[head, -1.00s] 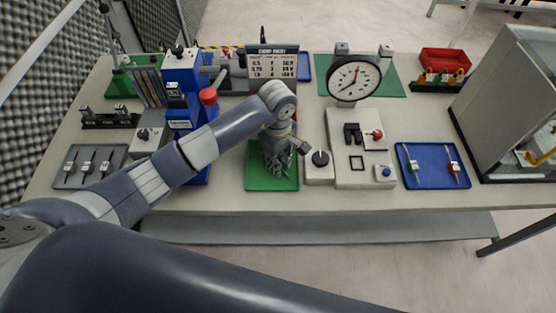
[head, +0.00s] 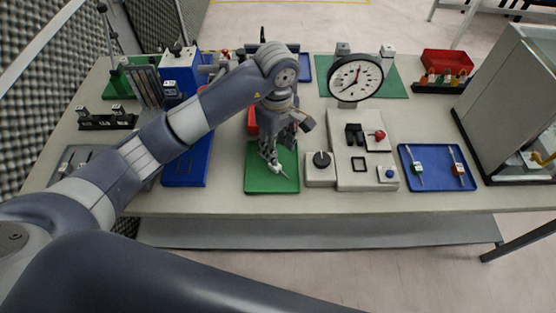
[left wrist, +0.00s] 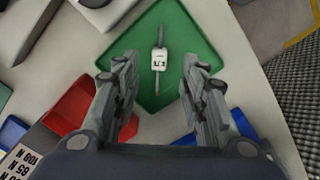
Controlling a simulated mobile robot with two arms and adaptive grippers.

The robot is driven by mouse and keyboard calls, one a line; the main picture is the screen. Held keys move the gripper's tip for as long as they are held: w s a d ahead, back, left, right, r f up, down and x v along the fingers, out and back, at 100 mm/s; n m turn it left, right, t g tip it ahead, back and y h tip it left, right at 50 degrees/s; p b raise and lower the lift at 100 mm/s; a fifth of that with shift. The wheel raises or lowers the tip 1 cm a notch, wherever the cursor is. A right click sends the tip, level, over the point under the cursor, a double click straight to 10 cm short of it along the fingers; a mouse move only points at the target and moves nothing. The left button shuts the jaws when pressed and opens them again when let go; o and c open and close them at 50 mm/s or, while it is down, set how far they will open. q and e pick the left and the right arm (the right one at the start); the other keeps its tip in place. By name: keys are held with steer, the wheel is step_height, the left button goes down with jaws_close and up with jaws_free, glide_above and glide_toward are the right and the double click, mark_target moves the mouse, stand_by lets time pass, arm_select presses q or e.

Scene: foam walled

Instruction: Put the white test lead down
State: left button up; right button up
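The white test lead (head: 279,170) lies on the green tray (head: 262,184) at the front middle of the bench. In the left wrist view, the white test lead (left wrist: 159,60) shows as a small white marked block with a thin grey rod at each end, on the green tray (left wrist: 190,30). My left gripper (head: 275,156) is above the tray. In the left wrist view, my left gripper (left wrist: 158,62) is open, its fingers apart on either side of the lead with clear gaps. My right gripper is not in view.
Right of the green tray stand a white box with a black knob (head: 321,160) and a dial gauge (head: 355,78) on a pale base. A blue tray (head: 436,180) with two leads lies further right. A blue stand (head: 185,168) is to the left.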

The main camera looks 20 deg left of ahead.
arm_select(q)
step_height(320, 180, up, 4)
steer(key=shift+r+b, duration=0.15)
steer(key=shift+b, duration=0.2)
stand_by(0.4)
